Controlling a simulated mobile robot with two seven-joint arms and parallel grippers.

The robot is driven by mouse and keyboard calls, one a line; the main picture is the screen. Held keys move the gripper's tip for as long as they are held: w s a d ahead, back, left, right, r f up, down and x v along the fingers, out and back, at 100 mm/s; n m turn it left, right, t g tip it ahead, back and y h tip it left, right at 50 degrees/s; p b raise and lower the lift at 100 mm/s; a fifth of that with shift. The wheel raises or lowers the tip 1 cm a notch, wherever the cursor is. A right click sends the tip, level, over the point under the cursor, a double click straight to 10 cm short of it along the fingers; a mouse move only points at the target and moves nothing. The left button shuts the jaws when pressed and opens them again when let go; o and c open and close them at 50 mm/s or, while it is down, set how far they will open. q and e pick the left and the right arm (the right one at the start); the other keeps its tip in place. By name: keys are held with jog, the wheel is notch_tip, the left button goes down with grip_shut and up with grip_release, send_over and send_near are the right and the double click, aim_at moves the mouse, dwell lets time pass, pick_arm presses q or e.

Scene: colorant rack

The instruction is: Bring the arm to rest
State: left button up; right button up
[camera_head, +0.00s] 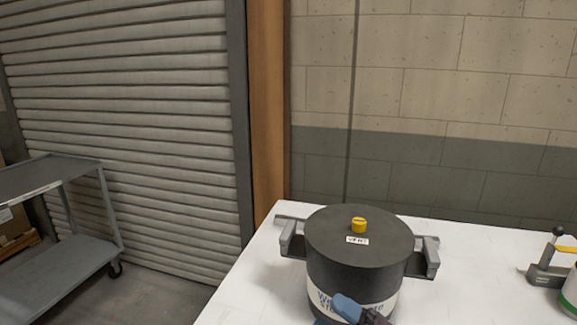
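A dark grey pot (335,272) with a flat lid (335,228) stands upright on the white table (245,295). The lid has a yellow knob (359,225) and a small white label. The pot has grey side handles and a white band with blue lettering, partly hidden. Blue tips with a dark part to their right show at the bottom edge, in front of the pot; they look like my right gripper (335,312). Most of it is cut off, so its opening and any contact with the pot cannot be told. My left gripper is out of view.
A grey toggle-clamp-like device (545,274) and a partly cut-off white and green container (570,292) stand at the table's right. A grey cart (70,265) stands at the left, before a roller shutter (125,120). The table between pot and clamp is clear.

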jog(key=s+d+f+m+t+h, duration=0.2)
jog(key=d+f+m+t+h, duration=0.65)
jog(key=m, duration=0.45)
jog(key=s+d+f+m+g+h, duration=0.4)
jog(key=s+d+f+m+h, duration=0.1)
jog(key=s+f, duration=0.3)
jog(key=s+d+f+m+g+h, duration=0.4)
jog(key=s+d+f+m+h, duration=0.2)
jog(key=s+f+m, duration=0.2)
notch_tip(320, 180, down, 2)
jog(key=shift+s+d+f+m, duration=0.1)
jog(key=shift+s+d+m, duration=0.05)
jog(key=shift+s+m, duration=0.2)
jog(key=shift+g, duration=0.25)
